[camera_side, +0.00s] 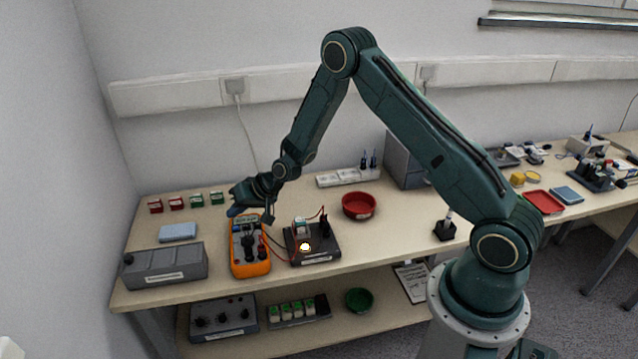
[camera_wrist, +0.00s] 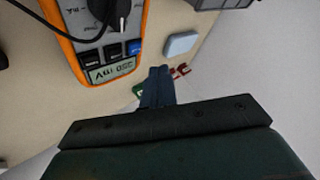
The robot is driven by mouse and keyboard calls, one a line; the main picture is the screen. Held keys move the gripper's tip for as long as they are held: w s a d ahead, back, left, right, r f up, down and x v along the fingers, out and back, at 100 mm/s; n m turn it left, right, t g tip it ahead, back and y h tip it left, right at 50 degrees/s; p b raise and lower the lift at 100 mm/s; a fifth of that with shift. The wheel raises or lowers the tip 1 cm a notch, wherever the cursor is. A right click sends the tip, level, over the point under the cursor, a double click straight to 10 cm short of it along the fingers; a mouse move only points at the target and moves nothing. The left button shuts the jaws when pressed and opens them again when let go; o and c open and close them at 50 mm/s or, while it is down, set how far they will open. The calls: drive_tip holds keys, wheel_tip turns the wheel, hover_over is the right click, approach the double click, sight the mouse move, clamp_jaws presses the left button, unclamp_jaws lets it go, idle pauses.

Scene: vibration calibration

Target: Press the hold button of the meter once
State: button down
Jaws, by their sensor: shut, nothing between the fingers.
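The orange multimeter (camera_side: 250,266) lies on the bench, with its display at the far end. The wrist view shows the meter (camera_wrist: 64,42) upside down at the upper left, with its dial (camera_wrist: 118,12), lit display (camera_wrist: 110,72) and a row of buttons. Two buttons are dark, and the one nearest my gripper is blue (camera_wrist: 135,47). Their labels are too small to read. My gripper (camera_side: 233,211) is shut and empty, near the meter's far end. In the wrist view the closed fingertips (camera_wrist: 159,72) appear beside the meter, apart from the blue button; their height is unclear.
A light blue block (camera_side: 178,232) and a grey case (camera_side: 165,267) lie left of the meter. Small red and green blocks (camera_side: 176,202) stand behind. A black board (camera_side: 318,257) with wired parts sits right, with leads beside the meter. A red bowl (camera_side: 359,206) stands further right.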

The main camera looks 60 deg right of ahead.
sight(240, 230)
drive_tip(key=shift+f, duration=1.1)
drive_tip(key=shift+f, duration=0.8)
idle(2.4)
drive_tip(key=shift+r, duration=0.8)
drive_tip(key=shift+r, duration=0.1)
drive_tip(key=shift+r, duration=2.4)
